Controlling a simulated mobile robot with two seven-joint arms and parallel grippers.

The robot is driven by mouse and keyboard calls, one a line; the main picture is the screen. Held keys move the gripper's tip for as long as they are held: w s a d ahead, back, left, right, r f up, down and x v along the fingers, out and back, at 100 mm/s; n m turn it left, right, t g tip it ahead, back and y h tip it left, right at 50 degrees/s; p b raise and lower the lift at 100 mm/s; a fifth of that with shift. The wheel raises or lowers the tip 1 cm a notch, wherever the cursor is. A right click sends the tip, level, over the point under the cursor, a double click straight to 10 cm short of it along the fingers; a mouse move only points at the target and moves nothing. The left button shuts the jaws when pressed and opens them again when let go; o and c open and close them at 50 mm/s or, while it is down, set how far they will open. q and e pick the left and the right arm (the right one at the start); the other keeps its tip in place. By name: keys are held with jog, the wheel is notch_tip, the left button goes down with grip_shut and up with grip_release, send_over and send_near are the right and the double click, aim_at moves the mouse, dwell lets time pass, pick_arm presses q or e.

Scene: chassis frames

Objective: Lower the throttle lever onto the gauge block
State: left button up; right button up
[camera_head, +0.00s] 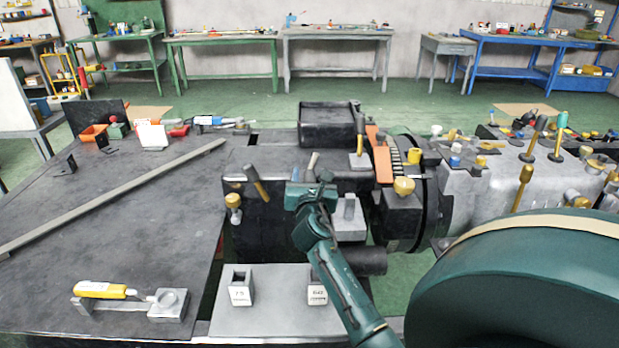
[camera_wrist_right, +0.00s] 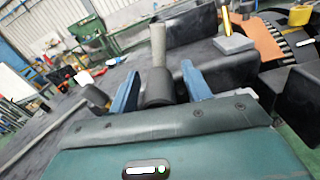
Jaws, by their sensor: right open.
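A grey cylindrical handle, which seems to be the throttle lever (camera_wrist_right: 158,45), rises from a dark round hub in the right wrist view. In the head view, the lever (camera_head: 311,164) shows just beyond my right gripper (camera_head: 311,184). My right gripper (camera_wrist_right: 160,72) is open, its blue fingers either side of the dark hub and the handle's foot. I cannot tell whether they touch. Which piece is the gauge block is unclear. Two small labelled grey blocks stand on the front plate, one at left (camera_head: 240,291) and one at right (camera_head: 317,293). My left gripper is not in view.
The dark flanged machine (camera_head: 430,205) stands further right. A long grey bar (camera_head: 110,195) and a yellow-handled tool (camera_head: 100,289) lie on the left table.

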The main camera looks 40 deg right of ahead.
jog(key=shift+c, duration=0.6)
grip_shut()
jog(key=shift+s+d+f, duration=0.1)
jog(key=s+d+f+m+b, duration=0.3)
jog(key=f+m+b, duration=0.1)
jog(key=m, duration=0.7)
jog(key=shift+d+f, duration=0.25)
jog(key=shift+f, duration=0.3)
dwell(0.3)
